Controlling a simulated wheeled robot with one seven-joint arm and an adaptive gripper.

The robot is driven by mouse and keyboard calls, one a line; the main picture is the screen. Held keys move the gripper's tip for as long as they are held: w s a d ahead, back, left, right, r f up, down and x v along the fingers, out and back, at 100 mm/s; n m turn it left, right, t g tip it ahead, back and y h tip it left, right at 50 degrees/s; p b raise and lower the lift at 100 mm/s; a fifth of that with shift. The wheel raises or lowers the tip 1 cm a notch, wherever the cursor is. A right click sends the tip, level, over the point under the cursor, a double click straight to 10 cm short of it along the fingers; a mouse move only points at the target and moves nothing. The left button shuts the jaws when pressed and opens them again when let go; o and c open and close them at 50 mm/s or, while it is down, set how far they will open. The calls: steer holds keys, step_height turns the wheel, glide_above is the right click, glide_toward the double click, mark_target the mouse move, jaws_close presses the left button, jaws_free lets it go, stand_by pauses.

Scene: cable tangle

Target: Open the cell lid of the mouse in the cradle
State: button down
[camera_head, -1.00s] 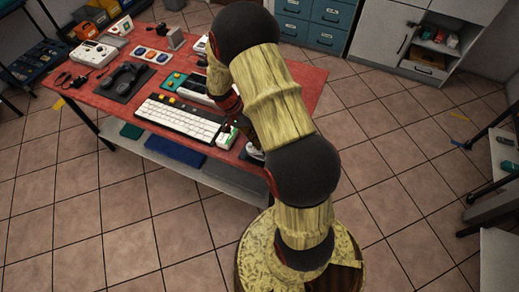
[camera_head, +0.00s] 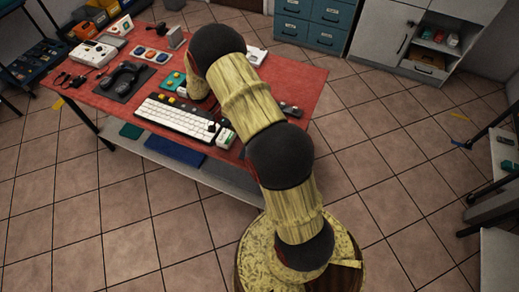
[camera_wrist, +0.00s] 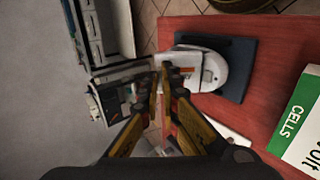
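A white rounded mouse (camera_wrist: 211,70) lies on a dark blue cradle (camera_wrist: 238,68) in the wrist view. A pale flat part with a small orange mark shows on the mouse's left side; I cannot tell whether its cell lid is open. My gripper (camera_wrist: 161,75) has its two yellow-and-dark fingers close together at the mouse's left end. Whether the tips touch each other or the mouse is unclear. In the head view my arm hides the gripper, and I cannot make out the mouse.
A green-and-white cells box (camera_wrist: 301,122) stands near the mouse; it also shows in the head view (camera_head: 226,137) beside a white keyboard (camera_head: 178,117). A dark remote-like item (camera_head: 291,109) lies right of my arm.

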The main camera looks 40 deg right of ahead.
steer(key=shift+w+a+f+g+b, duration=0.2)
steer(key=shift+w+g+b, duration=0.15)
steer(key=shift+g, duration=0.15)
steer(key=shift+w+r+g+h, duration=0.2)
steer(key=shift+g+h, duration=0.2)
